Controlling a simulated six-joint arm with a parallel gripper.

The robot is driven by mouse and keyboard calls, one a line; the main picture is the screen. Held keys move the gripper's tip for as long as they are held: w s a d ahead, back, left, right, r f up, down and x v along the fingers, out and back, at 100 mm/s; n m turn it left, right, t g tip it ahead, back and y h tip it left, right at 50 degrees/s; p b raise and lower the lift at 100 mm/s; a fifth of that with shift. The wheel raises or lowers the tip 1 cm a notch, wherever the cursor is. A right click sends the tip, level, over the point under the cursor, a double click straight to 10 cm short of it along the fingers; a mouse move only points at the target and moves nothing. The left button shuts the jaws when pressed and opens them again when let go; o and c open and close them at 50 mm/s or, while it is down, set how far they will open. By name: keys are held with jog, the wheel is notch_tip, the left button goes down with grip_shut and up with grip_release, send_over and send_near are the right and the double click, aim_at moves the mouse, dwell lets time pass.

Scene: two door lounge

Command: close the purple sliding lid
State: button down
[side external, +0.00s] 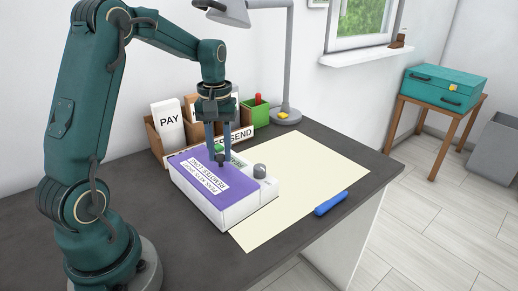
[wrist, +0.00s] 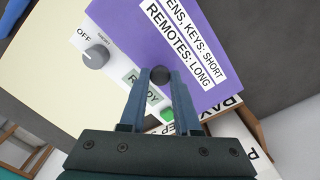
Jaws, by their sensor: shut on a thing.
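The purple sliding lid (side external: 200,185) lies flat on top of a white box (side external: 245,209) on the desk. It carries a white printed label that reads in part "REMOTES: LONG" in the wrist view, where the lid (wrist: 205,45) also shows. My gripper (side external: 220,160) points down at the lid's edge. In the wrist view my gripper (wrist: 159,80) has its fingertips on either side of a small dark knob (wrist: 159,74) at that edge, shut on it. The box's white panel has a grey dial (wrist: 96,54) marked OFF, a READY plate (wrist: 132,87) and a green button (wrist: 168,115).
Behind stand a wooden letter holder (side external: 157,143) marked PAY and SEND, a green cup (side external: 254,116) and a grey lamp (side external: 288,70). The mat's right part is mostly clear.

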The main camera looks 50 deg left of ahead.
aim_at(221, 156)
jog(key=shift+w, duration=0.25)
jog(key=c, duration=0.6)
grip_release()
jog(key=shift+s+r, duration=0.1)
jog(key=shift+r, duration=2.45)
